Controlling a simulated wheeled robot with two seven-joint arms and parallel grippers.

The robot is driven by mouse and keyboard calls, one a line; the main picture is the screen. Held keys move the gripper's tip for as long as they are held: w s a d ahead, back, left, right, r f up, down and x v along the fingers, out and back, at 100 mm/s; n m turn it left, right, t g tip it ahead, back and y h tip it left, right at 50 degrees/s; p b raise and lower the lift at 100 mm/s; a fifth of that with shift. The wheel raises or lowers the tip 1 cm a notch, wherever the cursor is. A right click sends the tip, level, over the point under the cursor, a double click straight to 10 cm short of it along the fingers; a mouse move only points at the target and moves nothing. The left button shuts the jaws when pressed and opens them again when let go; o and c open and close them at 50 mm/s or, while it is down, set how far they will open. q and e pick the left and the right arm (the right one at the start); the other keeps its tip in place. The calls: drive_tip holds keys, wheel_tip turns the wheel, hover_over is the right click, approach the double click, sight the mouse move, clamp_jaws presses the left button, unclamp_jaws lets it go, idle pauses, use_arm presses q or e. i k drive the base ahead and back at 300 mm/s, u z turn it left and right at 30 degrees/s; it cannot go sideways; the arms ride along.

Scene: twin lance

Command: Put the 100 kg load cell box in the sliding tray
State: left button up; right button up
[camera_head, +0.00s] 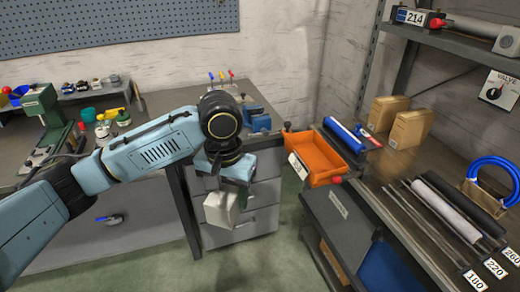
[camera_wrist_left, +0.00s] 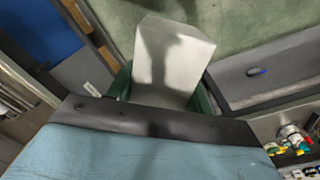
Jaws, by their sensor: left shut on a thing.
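My left gripper (camera_head: 228,190) points down in front of the grey drawer cabinet and is shut on a pale grey-white box (camera_head: 221,209). In the left wrist view the box (camera_wrist_left: 172,55) sits between the green fingers of my left gripper (camera_wrist_left: 160,85), above the green floor. No label on the box can be read, so I cannot tell whether it is the 100 kg load cell box. An orange tray (camera_head: 318,157) juts from the right-hand shelf, to the right of my gripper; it looks empty. My right gripper is not in view.
Two tan cardboard boxes (camera_head: 408,130), a blue cylinder (camera_head: 343,133) and several rods (camera_head: 440,215) lie on the right shelf. A dark grey cabinet (camera_head: 342,222) stands below the tray. A workbench (camera_head: 150,105) with tools is behind my left arm.

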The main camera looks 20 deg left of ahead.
sight(313, 161)
drive_tip(key=u, duration=0.4)
drive_tip(key=i, duration=0.95)
drive_tip(key=z, duration=0.15)
